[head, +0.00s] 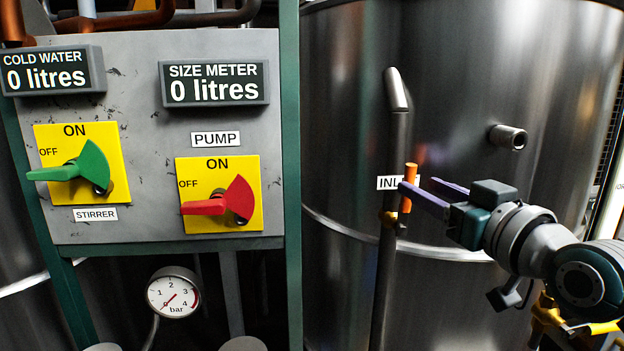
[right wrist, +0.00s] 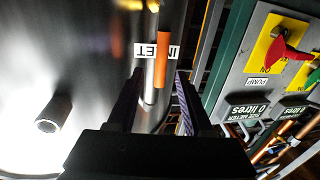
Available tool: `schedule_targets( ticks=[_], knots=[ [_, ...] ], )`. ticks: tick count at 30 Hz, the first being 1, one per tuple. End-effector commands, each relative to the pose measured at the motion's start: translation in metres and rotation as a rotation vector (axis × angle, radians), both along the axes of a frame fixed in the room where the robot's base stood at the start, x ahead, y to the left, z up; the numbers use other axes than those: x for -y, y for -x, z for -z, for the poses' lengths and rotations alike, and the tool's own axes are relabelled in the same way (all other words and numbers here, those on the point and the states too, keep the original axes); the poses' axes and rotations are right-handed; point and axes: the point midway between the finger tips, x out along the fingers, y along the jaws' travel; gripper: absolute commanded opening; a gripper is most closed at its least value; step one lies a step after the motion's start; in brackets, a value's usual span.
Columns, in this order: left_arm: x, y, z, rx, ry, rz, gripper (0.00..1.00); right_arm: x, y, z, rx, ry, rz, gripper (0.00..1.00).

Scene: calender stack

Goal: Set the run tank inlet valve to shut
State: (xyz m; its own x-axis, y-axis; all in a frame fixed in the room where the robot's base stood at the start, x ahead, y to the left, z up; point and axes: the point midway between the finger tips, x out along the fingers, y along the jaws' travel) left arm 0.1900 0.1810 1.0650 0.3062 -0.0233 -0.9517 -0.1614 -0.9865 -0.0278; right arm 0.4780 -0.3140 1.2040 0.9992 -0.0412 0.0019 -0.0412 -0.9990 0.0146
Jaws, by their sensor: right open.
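The inlet valve has an orange handle (head: 408,190) that stands upright, in line with the vertical steel pipe (head: 388,275) beside the big tank. Its INLET label (head: 387,183) is partly covered by the handle and my finger. My right gripper (head: 417,185) is open at the handle, with one dark purple finger crossing in front of it. In the right wrist view the handle (right wrist: 160,60) shows between the two spread fingertips (right wrist: 160,74). I cannot tell whether either finger touches it. My left gripper is not in view.
The steel tank (head: 460,90) with a short pipe stub (head: 508,137) stands behind the valve. To the left, past a green frame post (head: 292,200), a grey panel (head: 150,190) carries the green stirrer switch (head: 80,170), red pump switch (head: 225,205) and two displays. A pressure gauge (head: 173,293) hangs below.

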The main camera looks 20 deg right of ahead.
Motion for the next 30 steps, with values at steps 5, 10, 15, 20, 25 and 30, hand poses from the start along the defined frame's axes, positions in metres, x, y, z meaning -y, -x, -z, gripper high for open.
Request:
schedule_targets(
  ticks=[5, 10, 15, 20, 25, 30],
  knots=[
    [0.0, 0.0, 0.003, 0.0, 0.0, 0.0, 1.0, 0.001, -0.027, 0.001, -0.001, 0.002, 0.0, 0.51],
    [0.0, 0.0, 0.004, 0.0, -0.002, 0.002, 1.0, 0.002, -0.04, 0.001, 0.0, 0.002, 0.0, 0.51],
    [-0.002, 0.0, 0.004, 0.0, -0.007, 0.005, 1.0, 0.002, -0.044, 0.001, -0.002, 0.002, -0.001, 0.51],
    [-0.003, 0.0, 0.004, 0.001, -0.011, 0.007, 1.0, 0.002, -0.043, 0.001, -0.002, 0.002, -0.001, 0.51],
    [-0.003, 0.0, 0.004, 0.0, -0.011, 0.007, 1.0, 0.002, -0.043, 0.001, -0.002, 0.002, -0.001, 0.33],
    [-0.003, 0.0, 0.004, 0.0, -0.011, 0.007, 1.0, 0.001, -0.043, 0.001, -0.002, 0.001, -0.001, 0.14]
  ],
)
